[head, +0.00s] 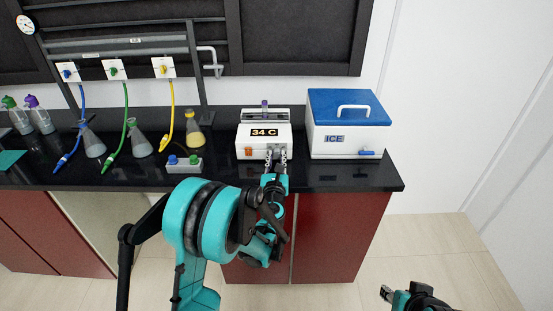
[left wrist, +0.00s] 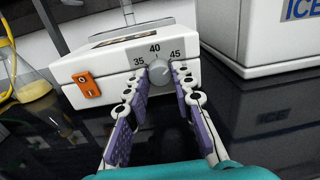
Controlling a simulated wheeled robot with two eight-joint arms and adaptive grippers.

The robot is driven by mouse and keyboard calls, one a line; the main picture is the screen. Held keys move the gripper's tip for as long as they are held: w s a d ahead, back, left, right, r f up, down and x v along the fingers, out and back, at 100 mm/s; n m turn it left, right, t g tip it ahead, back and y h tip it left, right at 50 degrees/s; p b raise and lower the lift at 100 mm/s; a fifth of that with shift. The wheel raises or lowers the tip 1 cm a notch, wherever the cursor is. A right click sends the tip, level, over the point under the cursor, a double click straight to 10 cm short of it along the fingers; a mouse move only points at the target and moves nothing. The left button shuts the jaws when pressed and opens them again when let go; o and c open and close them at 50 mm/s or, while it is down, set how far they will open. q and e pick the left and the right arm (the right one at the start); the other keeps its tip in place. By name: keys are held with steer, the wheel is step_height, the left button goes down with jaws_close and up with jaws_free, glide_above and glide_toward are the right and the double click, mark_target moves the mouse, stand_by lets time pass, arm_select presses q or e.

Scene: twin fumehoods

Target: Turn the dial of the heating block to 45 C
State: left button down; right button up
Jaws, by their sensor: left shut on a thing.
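I cannot read the dial's pointer surely. My left gripper (head: 276,154) is at the block's front face, its fingertips (left wrist: 158,78) shut on the dial from both sides. In the head view the gripper hides the dial. My right gripper (head: 386,293) is low at the right, away from the bench; its jaw state is unclear.
A white ICE box with a blue lid (head: 348,108) stands close to the right of the block. An orange switch (left wrist: 87,86) is on the block's front. Flasks (head: 195,133) and a small knobbed box (head: 184,164) stand to the left.

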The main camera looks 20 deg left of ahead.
stand_by(0.4)
arm_select(q)
steer(key=c, duration=1.3)
jaws_free()
steer(key=shift+s, duration=0.1)
steer(key=v, duration=0.7)
steer(key=shift+s+d, duration=0.15)
steer(key=shift+s, duration=0.05)
